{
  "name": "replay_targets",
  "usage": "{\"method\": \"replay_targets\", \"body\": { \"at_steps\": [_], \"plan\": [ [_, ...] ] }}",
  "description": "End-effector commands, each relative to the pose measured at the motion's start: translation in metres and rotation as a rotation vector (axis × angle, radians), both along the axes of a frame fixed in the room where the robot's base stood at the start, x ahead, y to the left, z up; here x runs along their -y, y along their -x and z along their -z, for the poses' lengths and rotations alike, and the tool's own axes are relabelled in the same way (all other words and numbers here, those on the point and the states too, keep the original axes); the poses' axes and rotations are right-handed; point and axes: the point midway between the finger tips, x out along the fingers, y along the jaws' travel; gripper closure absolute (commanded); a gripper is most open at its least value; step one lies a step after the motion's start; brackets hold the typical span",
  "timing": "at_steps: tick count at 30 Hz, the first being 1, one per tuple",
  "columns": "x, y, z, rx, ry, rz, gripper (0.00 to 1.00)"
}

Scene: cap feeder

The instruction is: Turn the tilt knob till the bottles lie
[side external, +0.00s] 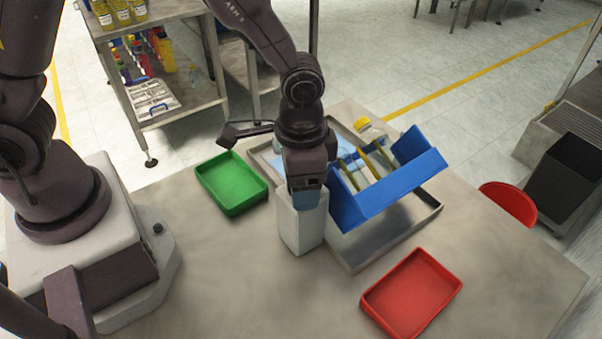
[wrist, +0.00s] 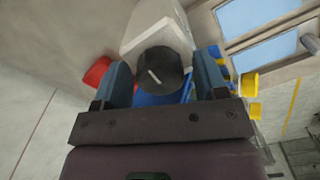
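The tilt knob (wrist: 160,76) is dark and round with a white mark, in the wrist view. It sits on a light grey housing (side external: 300,226). My gripper (side external: 307,197) points down over the housing, hiding the knob in the side view. In the wrist view its fingers (wrist: 163,68) are apart, one on each side of the knob, with visible gaps. The blue rack (side external: 400,190) is tilted beside the housing. A clear bottle with a yellow cap (side external: 362,124) shows behind the rack. Yellow caps (wrist: 249,85) also show in the wrist view. How the bottles lie is partly hidden.
A green tray (side external: 231,211) lies left of the housing and a red tray (side external: 388,315) at the front right. A metal tray (side external: 400,234) is under the rack. A red stool (side external: 508,203) stands beyond the table's right edge.

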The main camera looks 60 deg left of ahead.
Motion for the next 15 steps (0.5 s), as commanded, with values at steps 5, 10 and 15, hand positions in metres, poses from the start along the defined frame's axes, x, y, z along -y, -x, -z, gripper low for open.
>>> {"method": "replay_targets", "body": {
  "at_steps": [5,10,15],
  "plan": [
    [0.0,0.0001,0.0,0.0,0.0,-0.005,0.34],
    [0.0004,0.0003,-0.0001,0.0,-0.001,-0.188,0.34],
    [0.0005,0.0004,-0.0001,0.0,-0.001,-0.485,0.34]
  ]
}}
